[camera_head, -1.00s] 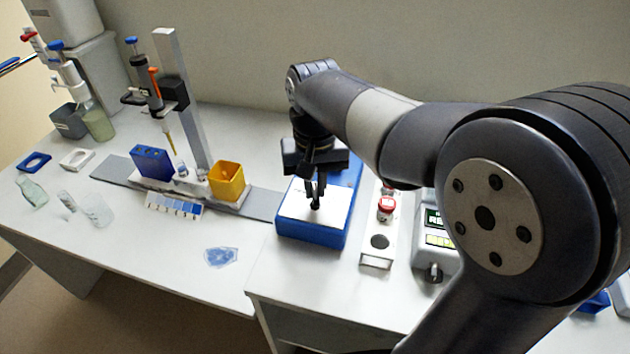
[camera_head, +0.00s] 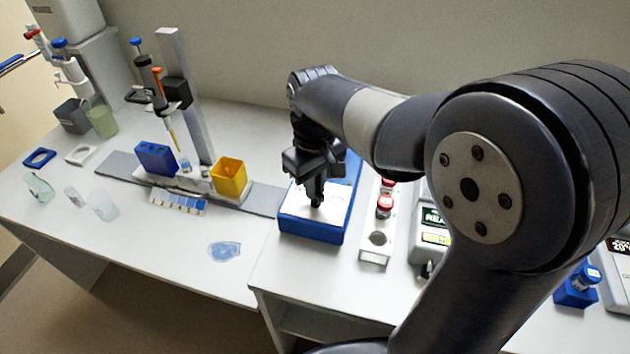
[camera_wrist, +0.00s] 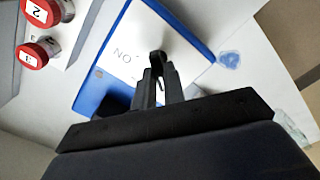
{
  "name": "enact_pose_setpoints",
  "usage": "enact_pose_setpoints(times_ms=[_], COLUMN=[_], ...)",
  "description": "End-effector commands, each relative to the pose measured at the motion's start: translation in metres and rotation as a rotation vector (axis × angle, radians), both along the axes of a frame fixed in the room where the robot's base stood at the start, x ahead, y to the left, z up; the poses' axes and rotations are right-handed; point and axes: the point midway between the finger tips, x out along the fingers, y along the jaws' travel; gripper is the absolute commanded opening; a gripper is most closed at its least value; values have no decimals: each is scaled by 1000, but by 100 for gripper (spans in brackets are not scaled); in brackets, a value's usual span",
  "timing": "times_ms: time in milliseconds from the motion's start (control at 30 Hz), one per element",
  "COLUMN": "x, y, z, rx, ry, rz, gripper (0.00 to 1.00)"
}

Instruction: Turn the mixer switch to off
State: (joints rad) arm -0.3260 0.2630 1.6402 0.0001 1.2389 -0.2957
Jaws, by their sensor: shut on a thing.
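The mixer (camera_head: 308,229) is a blue box with a white top panel, standing near the left edge of the right-hand bench. My gripper (camera_head: 316,200) points down onto its white panel. In the wrist view my gripper (camera_wrist: 158,76) is shut on the small black switch (camera_wrist: 158,56), whose end shows between the fingertips. The mixer's white panel (camera_wrist: 130,45) carries the letters "ON" beside the switch. The fingers hide most of the switch, so I cannot tell exactly which way it points.
A white rack (camera_head: 375,254) with red-capped vials (camera_head: 385,206) stands close right of the mixer. A display device (camera_head: 430,217) is beyond it, partly behind my arm. A yellow box (camera_head: 229,178) and a pipette stand (camera_head: 190,95) are to the left. A blue patch (camera_head: 225,251) lies on the bench.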

Motion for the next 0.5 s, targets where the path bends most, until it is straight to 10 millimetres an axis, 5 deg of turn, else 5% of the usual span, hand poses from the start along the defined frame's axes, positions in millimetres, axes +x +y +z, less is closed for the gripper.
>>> enact_pose_setpoints(times_ms=[367,400,500], x=[0,0,0], y=[0,0,0], z=[0,0,0], rx=[0,0,0], ry=[-1,-1,-1], rz=[7,7,7], gripper=[0,13,21])
